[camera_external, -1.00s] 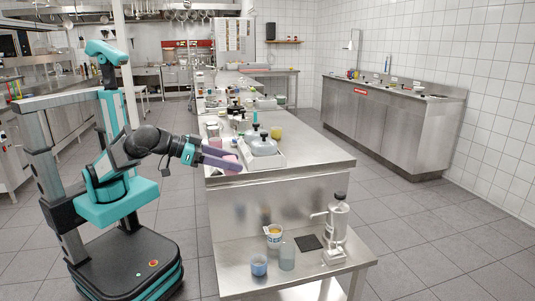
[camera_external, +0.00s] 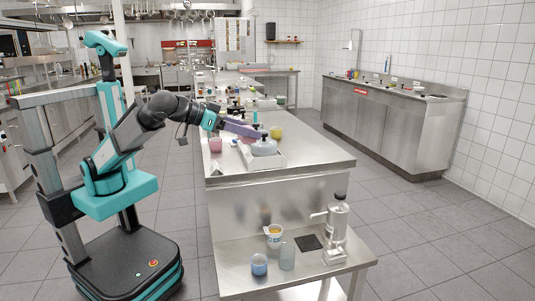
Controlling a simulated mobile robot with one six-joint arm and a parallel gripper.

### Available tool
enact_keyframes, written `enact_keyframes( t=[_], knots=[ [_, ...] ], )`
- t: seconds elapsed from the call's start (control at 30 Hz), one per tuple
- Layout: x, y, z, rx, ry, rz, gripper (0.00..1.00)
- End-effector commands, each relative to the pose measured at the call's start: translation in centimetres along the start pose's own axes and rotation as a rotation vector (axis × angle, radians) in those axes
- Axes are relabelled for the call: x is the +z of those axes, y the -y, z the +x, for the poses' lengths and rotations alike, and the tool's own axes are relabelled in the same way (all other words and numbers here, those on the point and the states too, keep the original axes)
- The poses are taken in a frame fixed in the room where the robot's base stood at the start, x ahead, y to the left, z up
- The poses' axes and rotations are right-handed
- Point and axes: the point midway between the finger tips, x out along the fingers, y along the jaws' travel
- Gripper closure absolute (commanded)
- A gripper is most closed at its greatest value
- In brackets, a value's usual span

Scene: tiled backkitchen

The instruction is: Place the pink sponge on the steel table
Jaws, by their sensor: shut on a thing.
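My gripper (camera_external: 250,131), with long purple fingers, is over the near part of the steel table (camera_external: 318,158), just above and behind a grey lidded pot. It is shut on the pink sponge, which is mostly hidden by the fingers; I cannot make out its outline. The gripper reaches in from the left side of the table, pointing right. The near right part of the steel tabletop is bare.
The grey pot (camera_external: 264,147) stands in a white tray (camera_external: 279,160). A pink cup (camera_external: 215,144) stands left of it and a yellow cup (camera_external: 276,132) behind. Several items crowd the table's far part.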

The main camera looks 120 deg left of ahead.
Motion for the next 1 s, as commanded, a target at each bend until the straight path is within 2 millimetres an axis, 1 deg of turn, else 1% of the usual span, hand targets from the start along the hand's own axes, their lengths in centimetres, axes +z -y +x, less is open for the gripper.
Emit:
enact_keyframes(
  t=[0.03,0.2,0.57,1.0],
  knots=[
    [-1.2,0.1,0.7,-0.018,0.002,-0.007,0.70],
    [-2.7,0.7,3.3,-0.072,0.006,-0.030,0.70],
    [-5.7,2.6,9.1,-0.187,0.011,-0.081,0.70],
    [-8.7,6.1,16.2,-0.324,0.011,-0.139,0.70]
  ],
)
